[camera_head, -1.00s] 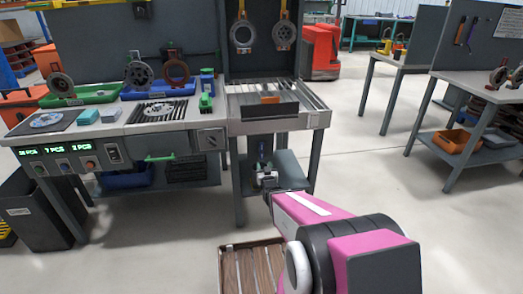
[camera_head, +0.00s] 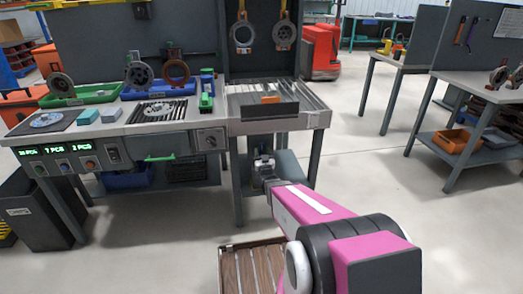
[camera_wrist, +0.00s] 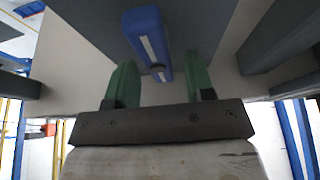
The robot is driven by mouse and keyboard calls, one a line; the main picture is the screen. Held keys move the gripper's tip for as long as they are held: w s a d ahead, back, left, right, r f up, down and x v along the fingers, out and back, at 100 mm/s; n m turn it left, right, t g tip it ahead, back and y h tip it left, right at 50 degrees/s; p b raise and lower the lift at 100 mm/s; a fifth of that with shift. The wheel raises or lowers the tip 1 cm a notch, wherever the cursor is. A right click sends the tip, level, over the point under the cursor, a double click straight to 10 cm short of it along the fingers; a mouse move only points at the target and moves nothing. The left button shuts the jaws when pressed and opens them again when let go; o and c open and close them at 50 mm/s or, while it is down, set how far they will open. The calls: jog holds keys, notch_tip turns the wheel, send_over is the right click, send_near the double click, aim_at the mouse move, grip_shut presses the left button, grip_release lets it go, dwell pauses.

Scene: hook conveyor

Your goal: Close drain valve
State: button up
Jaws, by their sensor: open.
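A blue bar-shaped handle with a pale stripe (camera_wrist: 146,32), which looks like the drain valve's handle, hangs below a grey surface in the wrist view. Its near end, with a dark round bolt, lies between the tips of my gripper's two green fingers (camera_wrist: 160,78). The fingers are open, with a visible gap on both sides of the handle, and I cannot make out contact. In the head view my gripper (camera_head: 263,163) is under the right-hand section of the workbench. There it hides most of the handle.
The workbench top (camera_head: 235,125) lies above my gripper, with a grey leg (camera_head: 237,190) just left of it and another to the right. A lower shelf (camera_head: 290,172) is behind. A wooden slatted crate (camera_head: 250,268) is on the floor below my arm.

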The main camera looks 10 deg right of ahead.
jog(key=shift+x, duration=1.05)
grip_shut()
